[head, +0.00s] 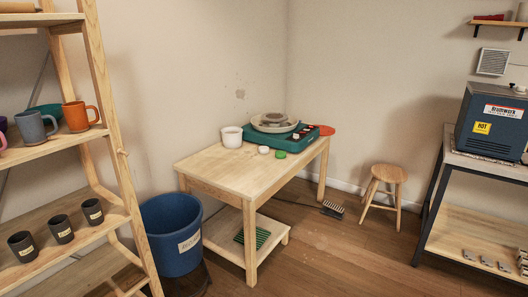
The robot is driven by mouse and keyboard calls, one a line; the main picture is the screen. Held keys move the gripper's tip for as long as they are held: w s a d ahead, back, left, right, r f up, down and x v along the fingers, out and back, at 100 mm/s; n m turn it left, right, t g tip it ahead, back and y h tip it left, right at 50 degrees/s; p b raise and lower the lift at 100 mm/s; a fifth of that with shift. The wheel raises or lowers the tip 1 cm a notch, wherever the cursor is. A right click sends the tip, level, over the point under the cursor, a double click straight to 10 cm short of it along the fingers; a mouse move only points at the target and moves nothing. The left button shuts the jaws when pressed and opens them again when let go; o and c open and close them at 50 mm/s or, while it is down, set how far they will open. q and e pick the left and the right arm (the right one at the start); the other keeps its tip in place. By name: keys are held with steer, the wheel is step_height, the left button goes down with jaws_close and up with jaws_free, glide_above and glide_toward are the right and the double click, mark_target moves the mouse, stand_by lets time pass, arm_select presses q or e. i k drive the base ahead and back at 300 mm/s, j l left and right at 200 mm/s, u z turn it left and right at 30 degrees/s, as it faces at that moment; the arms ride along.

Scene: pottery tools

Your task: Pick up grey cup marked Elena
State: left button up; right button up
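Three dark grey cups with small pale labels stand in a row on the lower visible shelf of the wooden rack at the left: a left cup (22,246), a middle cup (61,229) and a right cup (93,212). The writing on their labels is too small to read, so I cannot tell which is marked Elena. A blue-grey mug (35,128) with a handle stands on the shelf above, with no label that I can make out. Neither of my grippers is in view.
An orange mug (78,116) stands right of the blue-grey mug. A blue bin (171,235) stands beside the wooden rack (104,95). A wooden table (226,172) carries a pottery wheel (275,122). A stool (385,175) and a kiln (488,125) are at the right.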

mark_target(60, 226)
steer(key=j+u, duration=0.1)
steer(key=u, duration=1.35)
steer(key=i+l, duration=0.1)
steer(key=l, duration=0.15)
steer(key=i+l+u, duration=0.1)
steer(key=i+l, duration=0.05)
steer(key=l, duration=0.1)
